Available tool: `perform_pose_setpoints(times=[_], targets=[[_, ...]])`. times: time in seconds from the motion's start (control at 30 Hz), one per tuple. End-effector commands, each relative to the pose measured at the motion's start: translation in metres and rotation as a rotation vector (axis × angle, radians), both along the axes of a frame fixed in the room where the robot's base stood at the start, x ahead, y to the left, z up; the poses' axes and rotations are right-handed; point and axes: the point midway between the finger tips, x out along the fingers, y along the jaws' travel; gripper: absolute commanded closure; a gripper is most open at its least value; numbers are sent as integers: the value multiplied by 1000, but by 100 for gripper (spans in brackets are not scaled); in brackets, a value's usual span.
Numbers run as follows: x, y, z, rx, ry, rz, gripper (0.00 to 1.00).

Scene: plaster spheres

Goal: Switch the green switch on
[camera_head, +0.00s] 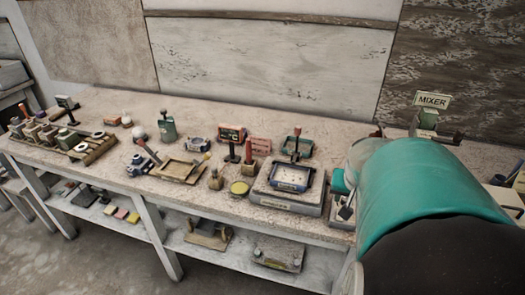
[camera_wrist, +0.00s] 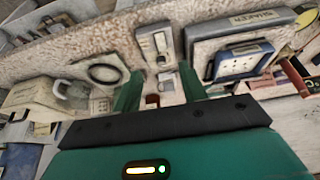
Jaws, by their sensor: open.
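In the head view, several green things could be the green switch, and I cannot tell which it is. A green box with a knob on top (camera_head: 167,129) stands at the back left-centre of the bench. A green block (camera_head: 428,118) sits under a MIXER sign at the right. A small green box (camera_head: 298,144) lies behind the shaker. My gripper (camera_wrist: 160,88) is open and empty in the wrist view, its two green fingers apart. A pale switch box with a grey lever (camera_wrist: 155,45) is beyond the fingertips.
A shaker (camera_wrist: 243,60) with a blue-framed tray is right of my fingers; it also shows in the head view (camera_head: 288,202). My teal arm covers the bench's right end in the head view. Racks, jars and blocks crowd the bench (camera_head: 110,165). A shelf (camera_head: 150,215) runs below.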

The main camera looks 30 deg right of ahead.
Motion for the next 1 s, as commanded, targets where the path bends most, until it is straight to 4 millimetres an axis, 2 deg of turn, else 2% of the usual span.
perform_pose_setpoints(times=[0.17, 0.7, 1.0], targets=[[5, -4, -17, 5, 4, 4, 58], [29, -29, -103, 5, 4, 4, 58], [37, -37, -126, 2, 2, 4, 58]])
